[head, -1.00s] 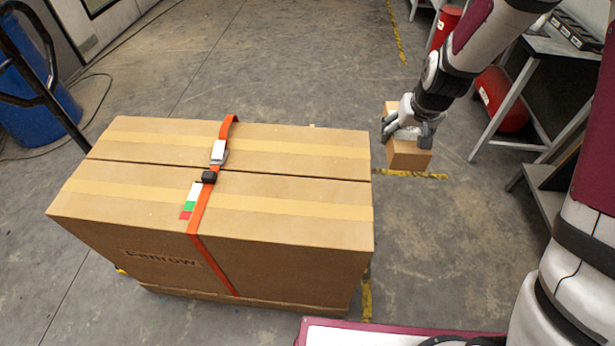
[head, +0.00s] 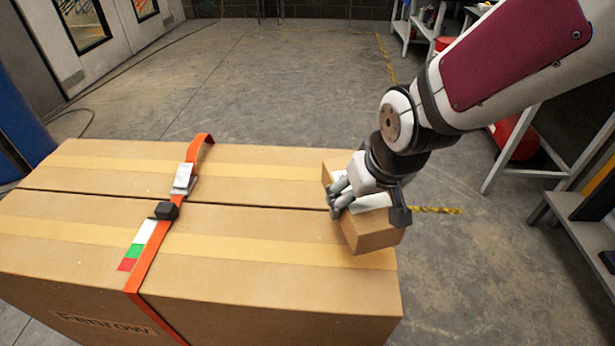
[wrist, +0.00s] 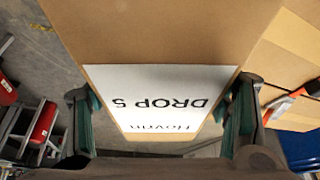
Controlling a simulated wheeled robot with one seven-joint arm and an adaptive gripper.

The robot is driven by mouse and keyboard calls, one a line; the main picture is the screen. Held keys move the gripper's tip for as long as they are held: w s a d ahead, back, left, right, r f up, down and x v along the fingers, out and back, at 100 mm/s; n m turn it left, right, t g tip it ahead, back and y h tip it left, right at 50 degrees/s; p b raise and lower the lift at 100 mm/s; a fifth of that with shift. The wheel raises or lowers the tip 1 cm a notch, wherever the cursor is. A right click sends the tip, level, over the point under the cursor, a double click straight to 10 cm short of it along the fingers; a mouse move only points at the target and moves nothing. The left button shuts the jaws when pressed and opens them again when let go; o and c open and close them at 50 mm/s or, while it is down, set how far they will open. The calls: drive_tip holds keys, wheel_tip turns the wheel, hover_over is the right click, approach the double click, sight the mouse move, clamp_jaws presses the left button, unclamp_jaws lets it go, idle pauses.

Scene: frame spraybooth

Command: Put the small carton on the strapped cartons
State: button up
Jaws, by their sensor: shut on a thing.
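The small carton (head: 373,236) is brown, and my gripper (head: 368,203) is shut on it. In the head view it is over the right end of the strapped cartons (head: 270,225), tilted in the picture. I cannot tell whether it touches their top. In the wrist view the small carton (wrist: 165,35) fills the middle, with a white label reading "DROP 5" (wrist: 160,97) between the two fingers of my gripper (wrist: 165,115). The strapped cartons are two large brown boxes side by side with tan tape. An orange strap (head: 158,240) with a metal buckle (head: 183,178) crosses their top.
A grey metal bench frame (head: 520,150) and a red cylinder (head: 512,135) stand at the right. A blue drum (head: 20,115) is at the left edge. Grey floor (head: 270,80) with yellow-black tape lies open behind the cartons. The top right of the strap is mostly clear.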

sight(355, 218)
drive_tip(key=shift+s+a+f+n+b, duration=0.2)
drive_tip(key=shift+s+f+b, duration=0.35)
drive_tip(key=shift+f+b, duration=0.2)
drive_tip(key=shift+s+a+f+n+b, duration=0.1)
drive_tip(key=shift+s+a+f+b, duration=0.05)
drive_tip(key=shift+s+f+b, duration=0.55)
drive_tip(key=shift+w+a+p, duration=0.3)
drive_tip(key=shift+w+p, duration=0.15)
drive_tip(key=shift+p, duration=0.6)
drive_tip(key=shift+w+a+p, duration=0.4)
drive_tip(key=shift+w+p, duration=0.1)
drive_tip(key=shift+p, duration=0.6)
drive_tip(key=w+a, duration=0.2)
drive_tip(key=w, duration=0.1)
drive_tip(key=w+a+f, duration=0.1)
drive_tip(key=w+a, duration=0.2)
drive_tip(key=w, duration=0.1)
drive_tip(key=w+a+b, duration=0.1)
drive_tip(key=w+a, duration=0.2)
drive_tip(key=shift+w+f, duration=0.35)
drive_tip(key=shift+w, duration=0.05)
drive_tip(key=shift+w+a+f, duration=0.1)
drive_tip(key=shift+f, duration=0.2)
drive_tip(key=shift+f+b, duration=0.3)
drive_tip(key=shift+f, duration=1.15)
